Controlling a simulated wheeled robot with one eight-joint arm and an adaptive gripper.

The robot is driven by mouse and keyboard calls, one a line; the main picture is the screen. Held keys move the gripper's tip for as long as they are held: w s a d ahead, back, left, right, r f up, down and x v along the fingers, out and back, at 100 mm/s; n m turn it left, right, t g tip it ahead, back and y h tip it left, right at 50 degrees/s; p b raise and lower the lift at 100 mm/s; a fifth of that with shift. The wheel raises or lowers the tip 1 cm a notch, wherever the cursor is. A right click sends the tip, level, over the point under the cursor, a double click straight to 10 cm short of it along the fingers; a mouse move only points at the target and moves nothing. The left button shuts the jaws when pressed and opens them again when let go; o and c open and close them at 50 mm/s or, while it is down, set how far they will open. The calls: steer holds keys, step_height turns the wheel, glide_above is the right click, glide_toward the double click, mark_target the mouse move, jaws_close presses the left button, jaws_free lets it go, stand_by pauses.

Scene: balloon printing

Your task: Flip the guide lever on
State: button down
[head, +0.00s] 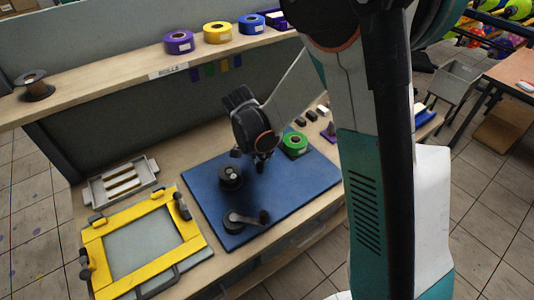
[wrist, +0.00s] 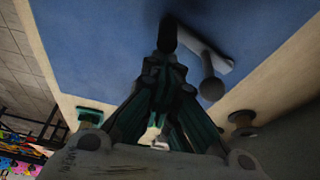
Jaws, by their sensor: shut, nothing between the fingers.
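A dark lever arm with a round base and a knob end (head: 248,218) sits at the front of the blue mat (head: 300,180) in the head view. A black round post (head: 230,178) with a pale top stands behind it. The wrist view shows a grey lever-like part with a rounded knob (wrist: 211,86) just right of my fingertips; I cannot tell which of these is the guide lever. My gripper (head: 259,166) hangs over the mat, right of the black post. Its fingers (wrist: 167,38) are closed together and empty. Contact with the grey part is unclear.
A green roll (head: 294,144) stands at the mat's back edge. A yellow frame (head: 192,238) and a grey tray (head: 94,193) lie to the left. Purple, yellow and blue rolls line the shelf (head: 120,78) behind. The mat's right part is clear.

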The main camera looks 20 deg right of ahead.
steer(key=shift+s+a+m+b, duration=0.1)
steer(key=shift+a+m+b, duration=0.2)
steer(key=shift+a+m, duration=0.4)
steer(key=shift+a+b, duration=0.4)
steer(key=shift+a, duration=1.1)
steer(key=shift+d, duration=0.3)
steer(key=d, duration=0.3)
steer(key=shift+d+r, duration=0.2)
steer(key=shift+r, duration=0.2)
steer(key=w+p+v, duration=0.1)
steer(key=p+v, duration=0.1)
steer(key=v, duration=0.7)
steer(key=shift+w+a, duration=0.2)
steer(key=shift+a, duration=0.1)
steer(key=shift+r, duration=0.1)
